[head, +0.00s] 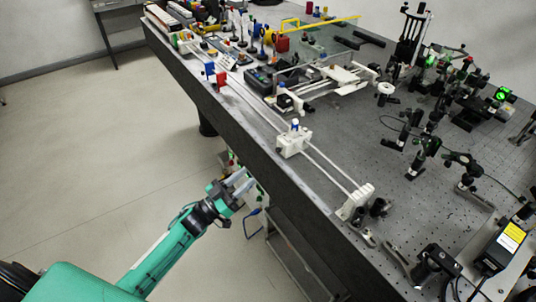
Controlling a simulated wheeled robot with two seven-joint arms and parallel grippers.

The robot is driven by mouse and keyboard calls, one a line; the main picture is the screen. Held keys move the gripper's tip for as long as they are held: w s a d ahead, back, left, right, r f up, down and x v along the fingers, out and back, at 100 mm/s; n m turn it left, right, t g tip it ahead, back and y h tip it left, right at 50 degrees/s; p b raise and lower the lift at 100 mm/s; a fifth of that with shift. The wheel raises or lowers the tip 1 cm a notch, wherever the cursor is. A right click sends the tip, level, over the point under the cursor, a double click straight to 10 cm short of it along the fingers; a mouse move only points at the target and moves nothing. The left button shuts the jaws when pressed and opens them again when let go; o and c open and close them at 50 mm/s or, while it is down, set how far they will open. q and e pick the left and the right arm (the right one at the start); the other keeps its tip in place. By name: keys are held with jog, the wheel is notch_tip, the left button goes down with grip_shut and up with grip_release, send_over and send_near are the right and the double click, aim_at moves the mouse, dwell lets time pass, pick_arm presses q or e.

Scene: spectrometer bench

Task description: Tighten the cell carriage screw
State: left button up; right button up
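A white cell carriage (292,142) sits on two pale parallel rails along the near edge of the bench. My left gripper (243,181) is off the bench's near edge, to the left of and below the carriage in the picture. Its two light fingers are apart with nothing visible between them, and it touches neither carriage nor screw. My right gripper is not in view.
The rails end at a white ribbed block (355,201) and, farther off, near red and blue pieces (221,80). A white stage assembly (340,77) lies behind the carriage. Black optics mounts (427,150) crowd the right. A cart (290,255) stands below the bench edge.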

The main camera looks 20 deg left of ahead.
pick_arm(q)
jog(key=p, duration=0.1)
send_near(277, 150)
jog(key=x, duration=0.3)
jog(key=p+x, duration=0.1)
jog(key=x, duration=0.2)
jog(key=shift+w+d, duration=0.15)
jog(key=shift+w, duration=0.1)
jog(key=shift+w+d+r, duration=0.25)
jog(key=shift+w+d, duration=0.05)
jog(key=shift+w, duration=0.15)
jog(key=shift+d, duration=0.1)
jog(key=shift+c, duration=0.5)
grip_shut()
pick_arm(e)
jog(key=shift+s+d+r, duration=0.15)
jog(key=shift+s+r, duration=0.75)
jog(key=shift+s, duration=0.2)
